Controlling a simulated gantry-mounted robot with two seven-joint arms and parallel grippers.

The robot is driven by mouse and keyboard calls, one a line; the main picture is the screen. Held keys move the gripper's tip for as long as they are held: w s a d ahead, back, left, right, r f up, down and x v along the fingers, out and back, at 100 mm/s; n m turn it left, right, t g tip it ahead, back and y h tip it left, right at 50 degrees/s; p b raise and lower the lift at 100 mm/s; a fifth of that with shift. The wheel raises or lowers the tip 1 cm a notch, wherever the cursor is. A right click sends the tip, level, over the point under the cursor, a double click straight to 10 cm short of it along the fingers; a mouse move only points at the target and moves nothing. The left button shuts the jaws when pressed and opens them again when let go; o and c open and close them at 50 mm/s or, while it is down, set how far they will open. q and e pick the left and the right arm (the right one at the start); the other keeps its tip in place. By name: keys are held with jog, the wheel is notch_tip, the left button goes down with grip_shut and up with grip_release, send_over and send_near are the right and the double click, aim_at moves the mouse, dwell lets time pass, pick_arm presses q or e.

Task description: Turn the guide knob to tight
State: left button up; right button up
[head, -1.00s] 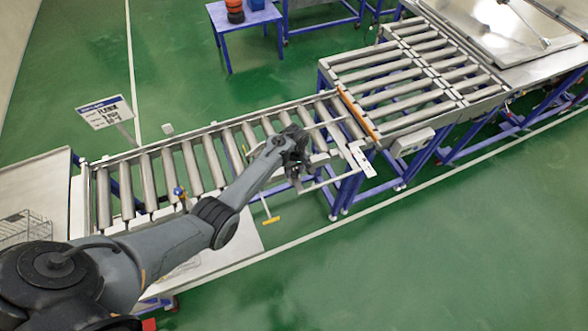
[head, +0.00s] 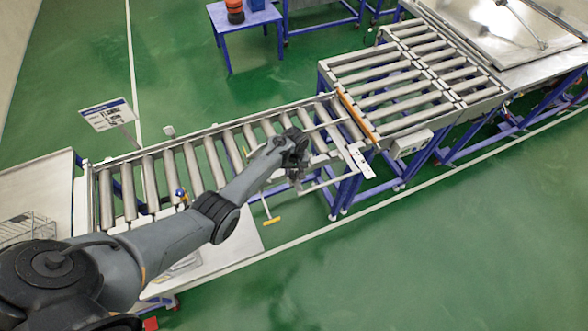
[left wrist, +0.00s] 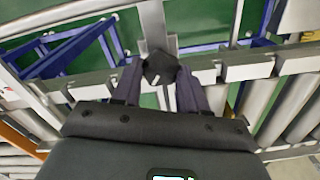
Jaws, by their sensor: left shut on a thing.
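The guide knob (left wrist: 161,67) is a dark, many-sided knob with a white mark on its face, in the left wrist view. It sits on a metal bracket at the side of the roller conveyor. My left gripper (left wrist: 160,85) is shut on the knob, with one dark finger on each side of it. In the head view my left gripper (head: 292,160) is over the near rail of the conveyor, and it hides the knob there. The white mark slants on the knob face. My right gripper is not in view.
The roller conveyor (head: 190,165) runs under my left arm to a wider roller table (head: 400,80) at upper right. A grey control box (head: 411,143) is on that table's near side. A yellow T-handle (head: 271,220) hangs below the near rail. A sign (head: 107,114) stands behind the conveyor.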

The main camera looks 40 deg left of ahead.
pick_arm(q)
jog(key=m+p, duration=0.1)
jog(key=m, duration=0.2)
jog(key=shift+r+m, duration=0.1)
jog(key=shift+m, duration=0.3)
jog(key=m, duration=0.2)
jog(key=shift+m, duration=0.3)
jog(key=m, duration=0.3)
jog(key=shift+m, duration=0.3)
jog(key=m, duration=0.3)
jog(key=shift+m, duration=0.4)
jog(key=m, duration=0.3)
jog(key=shift+m, duration=0.3)
jog(key=m+b, duration=0.1)
jog(key=m, duration=0.2)
jog(key=shift+m, duration=0.3)
jog(key=m+b, duration=0.1)
jog(key=m, duration=0.3)
jog(key=shift+b, duration=0.4)
jog(key=shift+m+b, duration=0.45)
jog(key=shift+m, duration=0.75)
